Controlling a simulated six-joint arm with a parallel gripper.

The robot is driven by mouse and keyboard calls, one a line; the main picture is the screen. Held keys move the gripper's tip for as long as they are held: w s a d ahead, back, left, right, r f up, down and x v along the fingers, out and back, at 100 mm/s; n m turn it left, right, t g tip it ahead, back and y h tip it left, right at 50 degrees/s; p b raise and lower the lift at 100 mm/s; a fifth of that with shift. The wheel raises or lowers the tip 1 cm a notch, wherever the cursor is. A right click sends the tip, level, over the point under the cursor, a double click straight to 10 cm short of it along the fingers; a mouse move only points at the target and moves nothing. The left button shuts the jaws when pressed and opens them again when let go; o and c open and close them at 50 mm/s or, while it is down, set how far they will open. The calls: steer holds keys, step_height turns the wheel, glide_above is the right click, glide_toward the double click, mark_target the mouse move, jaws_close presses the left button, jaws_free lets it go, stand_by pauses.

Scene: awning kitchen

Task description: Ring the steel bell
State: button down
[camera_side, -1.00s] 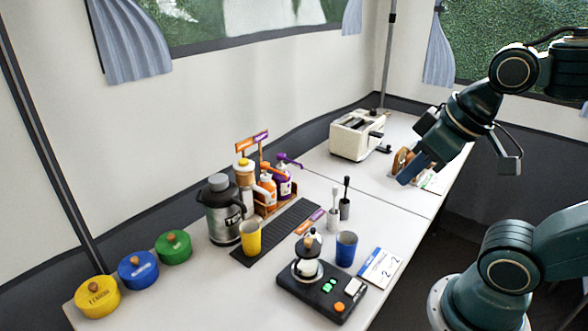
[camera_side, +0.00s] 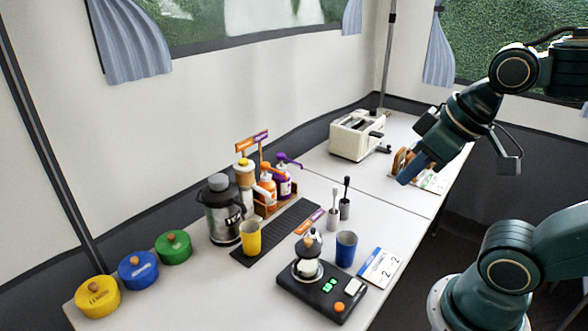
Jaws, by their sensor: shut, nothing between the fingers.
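I cannot make out the steel bell with certainty. A shiny rounded piece (camera_side: 308,246) stands on a black device in the front middle, but I cannot tell if it is a bell. My gripper (camera_side: 408,173) is at the right, low over the far table, beside a brown, rounded thing (camera_side: 399,160) that it partly hides. It is shut and empty. I cannot tell if it touches the brown thing or the papers below.
A white toaster (camera_side: 356,136) stands behind my gripper, to its left. The black device (camera_side: 322,292), a blue cup (camera_side: 346,249), a yellow cup (camera_side: 251,238), a steel flask (camera_side: 222,212), pump bottles (camera_side: 267,190) and lidded pots (camera_side: 138,270) stand on the near table.

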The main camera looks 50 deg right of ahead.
steer(key=shift+w, duration=0.1)
steer(key=m+t+y, duration=0.2)
steer(key=y, duration=0.3)
glide_above(317, 233)
step_height(317, 233, down, 21)
stand_by(0.4)
stand_by(0.4)
steer(key=shift+f, duration=4.35)
